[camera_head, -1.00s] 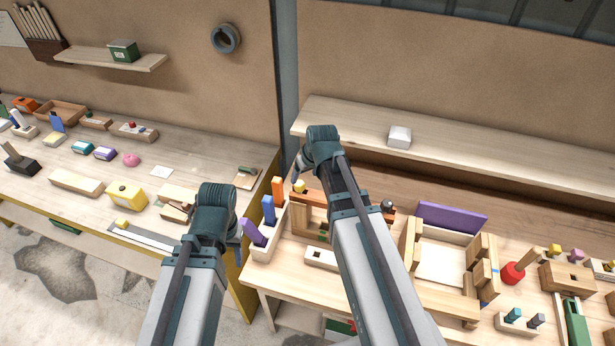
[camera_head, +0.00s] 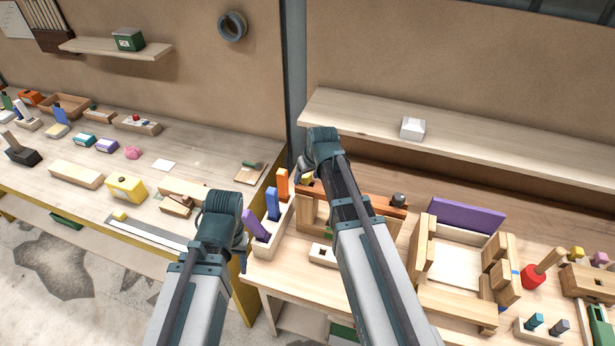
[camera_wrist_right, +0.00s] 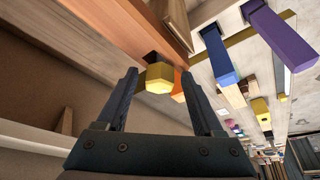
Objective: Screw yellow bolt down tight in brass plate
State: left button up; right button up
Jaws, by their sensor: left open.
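The yellow bolt (camera_wrist_right: 160,76) shows a hexagonal yellow head in the right wrist view, at an orange-brown beam (camera_wrist_right: 160,22), with a dark part between head and beam. In the head view a little of the yellow bolt (camera_head: 307,178) shows beside my right gripper (camera_head: 302,172), at the left end of the orange-brown beam (camera_head: 385,208). My right gripper (camera_wrist_right: 160,74) is open, its fingers apart on both sides of the head, with gaps visible. I cannot make out a separate brass plate. My left gripper (camera_head: 241,256) is open, mostly hidden behind its own wrist, left of the bench.
A wooden holder (camera_head: 262,252) with purple, blue and orange pieces stands close left of the beam. A wooden frame (camera_head: 455,296) and a purple board (camera_head: 467,216) are to the right. A shelf (camera_head: 450,147) with a white box (camera_head: 412,128) is behind.

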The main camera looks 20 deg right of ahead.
grip_shut()
jog(key=m+h, duration=0.1)
jog(key=m, duration=0.3)
jog(key=shift+a+h, duration=0.1)
jog(key=shift+h, duration=0.2)
jog(key=shift+f+m+h, duration=0.1)
jog(key=shift+m+h, duration=0.3)
jog(key=shift+m, duration=0.7)
jog(key=shift+m+g+h, duration=0.3)
jog(key=shift+m, duration=0.6)
jog(key=shift+d, duration=0.2)
